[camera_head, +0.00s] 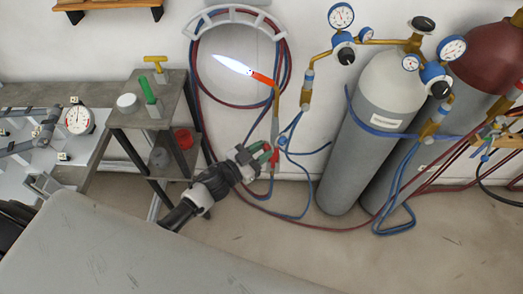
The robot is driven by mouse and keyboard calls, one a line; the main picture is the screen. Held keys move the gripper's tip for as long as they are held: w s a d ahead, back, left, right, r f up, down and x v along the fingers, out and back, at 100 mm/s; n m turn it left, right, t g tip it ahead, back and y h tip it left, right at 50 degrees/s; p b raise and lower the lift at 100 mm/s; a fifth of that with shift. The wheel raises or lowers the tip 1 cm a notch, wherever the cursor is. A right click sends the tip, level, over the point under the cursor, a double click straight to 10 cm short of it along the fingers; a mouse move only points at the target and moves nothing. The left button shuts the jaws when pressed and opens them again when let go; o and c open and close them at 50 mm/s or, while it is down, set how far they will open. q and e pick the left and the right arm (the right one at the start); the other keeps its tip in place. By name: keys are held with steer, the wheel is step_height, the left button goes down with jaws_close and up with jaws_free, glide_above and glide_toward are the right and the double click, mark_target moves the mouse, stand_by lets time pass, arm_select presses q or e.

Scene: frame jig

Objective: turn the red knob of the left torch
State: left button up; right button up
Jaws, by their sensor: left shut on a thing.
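The left torch (275,127) hangs upright in front of the wall, with an orange head (263,79) and a long white-blue flame (231,65) pointing up left. Its blue knob (283,141) shows on the right side. The red knob (265,157) is low on the torch's left side, partly covered by my left gripper. The exact finger contact is too small to see. My right gripper is not in view.
A grey gas cylinder (370,135) with gauges stands right of the torch; a red-topped one (490,55) is behind. Red and blue hoses loop from a wall hanger (225,14) and across the floor. A grey shelf stand (180,95) is at the left. Floor in front is clear.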

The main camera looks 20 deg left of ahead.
arm_select(q)
steer(key=m, duration=0.5)
steer(key=m+b, duration=0.1)
steer(key=m, duration=0.4)
steer(key=shift+y, duration=0.3)
steer(key=shift+m, duration=0.3)
steer(key=o, duration=0.9)
steer(key=shift+o, duration=0.2)
